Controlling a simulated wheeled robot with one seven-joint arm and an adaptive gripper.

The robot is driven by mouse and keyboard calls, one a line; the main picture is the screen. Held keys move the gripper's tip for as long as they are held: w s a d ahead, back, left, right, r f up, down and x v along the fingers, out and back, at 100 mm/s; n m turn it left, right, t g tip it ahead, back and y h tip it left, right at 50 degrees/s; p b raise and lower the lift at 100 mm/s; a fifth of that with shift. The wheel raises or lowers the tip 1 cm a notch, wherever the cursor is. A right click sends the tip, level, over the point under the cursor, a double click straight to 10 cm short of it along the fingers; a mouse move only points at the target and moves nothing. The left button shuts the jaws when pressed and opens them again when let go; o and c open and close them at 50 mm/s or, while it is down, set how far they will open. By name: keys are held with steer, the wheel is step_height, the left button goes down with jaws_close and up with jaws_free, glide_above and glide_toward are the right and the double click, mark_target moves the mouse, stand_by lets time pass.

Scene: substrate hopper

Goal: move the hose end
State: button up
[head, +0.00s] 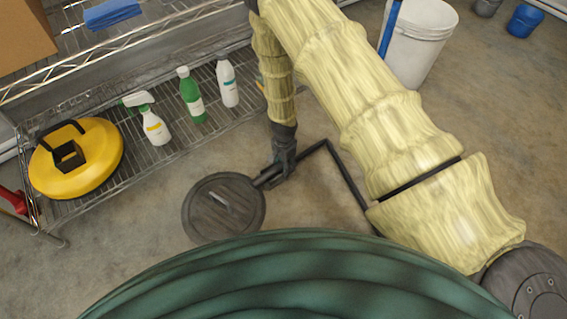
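My gripper (268,179) is dark and points down and left at the end of my yellow-sleeved arm, near the middle of the view. Its fingertips overlap the right edge of a round dark disc (208,222) with a small light bar on its face. I cannot tell whether they touch it or whether the fingers are open or shut. A thin black bent tube (346,176) runs from beside my gripper to the right, then down behind a large dark green ribbed surface (290,280). I cannot tell which part is the hose end.
A wire shelf (105,190) at left holds a yellow round container (95,165), a spray bottle (154,122), a green bottle (191,96) and a white bottle (227,84). A white bucket (415,50) and blue cup (524,20) stand at upper right. Floor at right is clear.

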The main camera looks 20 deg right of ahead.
steer(key=shift+f+b, duration=0.2)
steer(key=shift+b, duration=0.45)
step_height(320, 180, up, 11)
steer(key=p, duration=0.7)
steer(key=shift+s+a, duration=0.1)
steer(key=s+d+f+n+h, duration=0.15)
steer(key=s+d+n, duration=0.25)
steer(key=s, duration=0.7)
steer(key=s+d+f+n, duration=0.2)
steer(key=s+d+n, duration=0.1)
steer(key=s, duration=0.8)
steer(key=s+a+r+n+y, duration=0.1)
steer(key=s+r+n, duration=0.1)
steer(key=s, duration=0.5)
steer(key=s+a+r+n, duration=0.1)
steer(key=s+a+n, duration=0.1)
steer(key=s+n, duration=0.2)
steer(key=s, duration=0.3)
steer(key=shift+r+y, duration=0.35)
steer(key=shift+o, duration=0.5)
step_height(320, 180, up, 42)
steer(key=p, duration=4.2)
steer(key=shift+f, duration=0.35)
